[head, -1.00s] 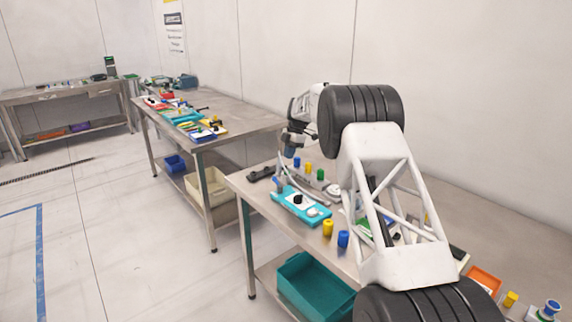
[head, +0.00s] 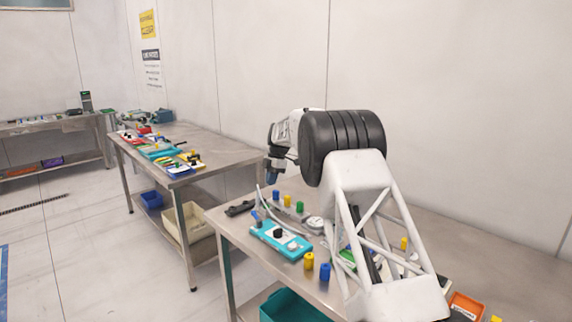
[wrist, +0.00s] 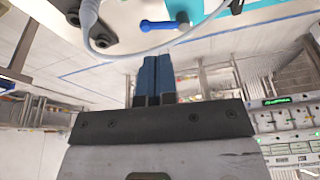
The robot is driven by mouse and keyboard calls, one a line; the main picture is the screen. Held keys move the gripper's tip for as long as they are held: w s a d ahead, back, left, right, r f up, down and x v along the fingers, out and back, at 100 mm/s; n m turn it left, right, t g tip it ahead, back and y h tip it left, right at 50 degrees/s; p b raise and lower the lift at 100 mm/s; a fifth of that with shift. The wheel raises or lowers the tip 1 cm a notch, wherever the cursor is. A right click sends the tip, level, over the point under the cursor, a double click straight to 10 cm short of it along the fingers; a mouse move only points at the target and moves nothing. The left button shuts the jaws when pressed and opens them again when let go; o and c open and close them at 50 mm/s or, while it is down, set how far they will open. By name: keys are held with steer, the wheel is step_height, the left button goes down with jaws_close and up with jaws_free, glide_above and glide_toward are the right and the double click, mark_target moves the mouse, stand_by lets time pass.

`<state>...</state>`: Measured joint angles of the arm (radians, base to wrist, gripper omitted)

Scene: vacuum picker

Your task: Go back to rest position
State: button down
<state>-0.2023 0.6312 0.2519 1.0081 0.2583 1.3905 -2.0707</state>
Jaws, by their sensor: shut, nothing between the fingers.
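My gripper (head: 270,179) is raised above the near steel table (head: 231,228), over its far end, with its blue fingers pointing down. In the wrist view the two blue fingers (wrist: 155,76) lie side by side, shut and empty. A turquoise device (head: 266,232) with a black knob lies on the table below and nearer than the gripper. A pale hose (wrist: 160,48) crosses the wrist view just beyond the fingertips, and a blue lever (wrist: 164,24) shows there too. My arm hides the middle of the table.
Blue, yellow and green pegs (head: 288,201) stand near the table's back. A dark handled tool (head: 241,208) lies at the left edge. A yellow peg (head: 309,261) and a blue peg (head: 325,272) stand in front. A teal bin (head: 290,308) sits below. Another loaded table (head: 216,150) stands behind.

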steer(key=s+d+r+m+t, duration=0.1)
steer(key=s+d+r+m, duration=0.7)
steer(key=s+r, duration=0.6)
steer(key=s+d+r+m, duration=0.2)
steer(key=s+d, duration=0.1)
steer(key=s, duration=0.4)
steer(key=s+d+r+m+t+h, duration=0.1)
steer(key=s+d, duration=0.2)
steer(key=s, duration=0.4)
steer(key=s+d+r+m, duration=0.2)
steer(key=s+d, duration=0.1)
steer(key=s, duration=0.3)
steer(key=s+d+f+m+t, duration=0.1)
steer(key=s+d+f+m, duration=0.2)
steer(key=s, duration=1)
steer(key=s+d+f+m+h, duration=0.1)
steer(key=s+d+f+m, duration=0.2)
steer(key=s, duration=1.1)
steer(key=s+d+f+m+t, duration=0.1)
steer(key=s+d+f+m, duration=0.2)
steer(key=s, duration=1.1)
steer(key=f+m, duration=0.1)
steer(key=m, duration=0.2)
steer(key=shift+d+f+m+t, duration=0.2)
steer(key=shift+m+t, duration=0.1)
